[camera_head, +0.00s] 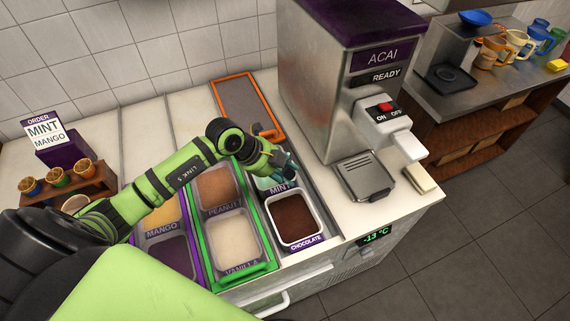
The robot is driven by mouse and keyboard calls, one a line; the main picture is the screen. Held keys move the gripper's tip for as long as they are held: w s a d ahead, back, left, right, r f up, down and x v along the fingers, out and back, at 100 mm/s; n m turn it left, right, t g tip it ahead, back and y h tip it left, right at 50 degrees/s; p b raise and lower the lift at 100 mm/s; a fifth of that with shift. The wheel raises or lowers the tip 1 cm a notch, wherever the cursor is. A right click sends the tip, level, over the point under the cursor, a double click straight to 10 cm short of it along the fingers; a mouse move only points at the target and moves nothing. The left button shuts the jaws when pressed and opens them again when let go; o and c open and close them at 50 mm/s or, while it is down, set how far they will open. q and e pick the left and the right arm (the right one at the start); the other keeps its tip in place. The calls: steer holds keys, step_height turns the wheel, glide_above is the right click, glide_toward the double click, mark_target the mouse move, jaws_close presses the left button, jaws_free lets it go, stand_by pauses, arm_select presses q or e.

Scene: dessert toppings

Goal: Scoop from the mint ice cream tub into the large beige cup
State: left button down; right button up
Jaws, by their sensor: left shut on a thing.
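The mint tub (265,183) is in the freezer counter behind the chocolate tub, and its label reads MINT. My left arm hides much of the mint tub. My left gripper (287,168) is over the mint tub, shut on what looks like a scoop. The gripper hides most of the held thing, and I cannot tell whether it touches the ice cream. A beige cup (75,203) shows only in part at the left, behind my arm, and I cannot tell its full size. My right gripper is not in view.
Chocolate (294,219), vanilla (235,242), peanut (217,187) and mango tubs surround the mint. The acai machine (345,75) stands close on the right. An orange-framed lid (237,75) lies behind. A wooden cone stand (98,185) is at left.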

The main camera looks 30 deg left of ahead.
arm_select(q)
steer(key=shift+f, duration=0.8)
step_height(320, 180, down, 8)
steer(key=b, duration=0.3)
steer(key=shift+m+t+y, duration=0.3)
steer(key=shift+m+y, duration=0.5)
steer(key=w+a+b, duration=0.1)
steer(key=a, duration=0.1)
steer(key=w+a+b, duration=0.1)
steer(key=w+a, duration=0.1)
steer(key=w+a+b, duration=0.1)
steer(key=a, duration=0.1)
steer(key=shift+w+f+b, duration=0.15)
steer(key=shift+w+b, duration=0.1)
steer(key=shift+b, duration=0.1)
steer(key=shift+s+d, duration=0.1)
step_height(320, 180, up, 9)
steer(key=s+d+p, duration=0.1)
steer(key=d+p, duration=0.1)
steer(key=p, duration=0.4)
steer(key=shift+s+p, duration=0.3)
steer(key=shift+s, duration=0.1)
steer(key=shift+d+r, duration=0.1)
steer(key=shift+r, duration=0.1)
